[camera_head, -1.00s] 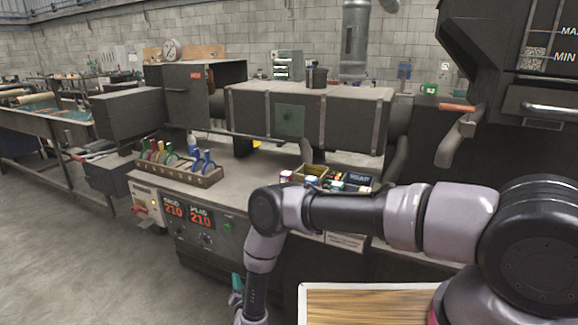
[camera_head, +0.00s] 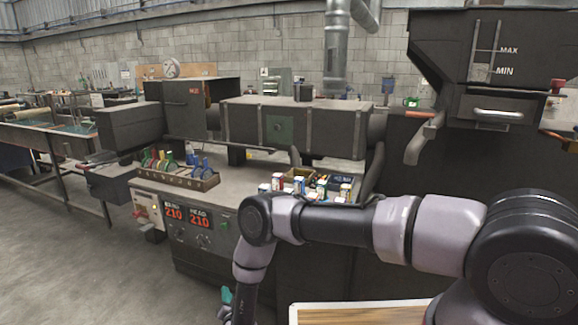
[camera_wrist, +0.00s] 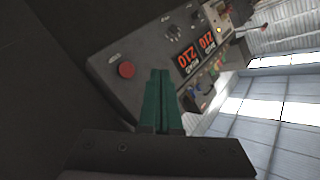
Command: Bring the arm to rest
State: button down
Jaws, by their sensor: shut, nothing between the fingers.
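My arm (camera_head: 340,219) reaches from the right, bends at the elbow and hangs down in front of the machine in the head view. Only a bit of a green finger (camera_head: 227,296) shows there, near the bottom edge. In the wrist view my gripper (camera_wrist: 158,74) shows two green fingers side by side, pressed together with nothing between them. They point toward the machine's control panel (camera_wrist: 160,55), which has a red button (camera_wrist: 126,69) and red number displays. The fingers look apart from the panel.
The grey machine (camera_head: 290,130) fills the middle. On its ledge stand a tool rack (camera_head: 178,180) with coloured handles and several small boxes (camera_head: 345,190). A wooden-topped surface (camera_head: 360,315) lies below my arm. Open floor (camera_head: 90,260) is at the left.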

jog(key=w+d+r+m+g, duration=0.1)
jog(key=w+r, duration=0.8)
jog(key=r, duration=0.4)
jog(key=w+r+g, duration=0.1)
jog(key=w+r, duration=0.8)
jog(key=r, duration=0.5)
jog(key=w+d+r+g+h, duration=0.1)
jog(key=w+d+r, duration=0.1)
jog(key=d+r, duration=0.65)
jog(key=w+d+r, duration=0.1)
jog(key=d+r, duration=0.3)
jog(key=r, duration=0.9)
jog(key=s+d+r+g+h, duration=0.1)
jog(key=s+d+r, duration=0.5)
jog(key=d+r, duration=0.3)
jog(key=s+d+r+g+h, duration=0.1)
jog(key=s+d+r, duration=0.6)
jog(key=d, duration=0.3)
jog(key=s+d+g, duration=0.1)
jog(key=s+d, duration=0.3)
jog(key=s, duration=0.4)
jog(key=s+d+r+g, duration=0.1)
jog(key=s+d, duration=0.4)
jog(key=s, duration=0.4)
jog(key=s+d+g+h, duration=0.1)
jog(key=s+d, duration=0.3)
jog(key=s, duration=0.5)
jog(key=shift+d+r, duration=0.25)
jog(key=shift+d, duration=0.1)
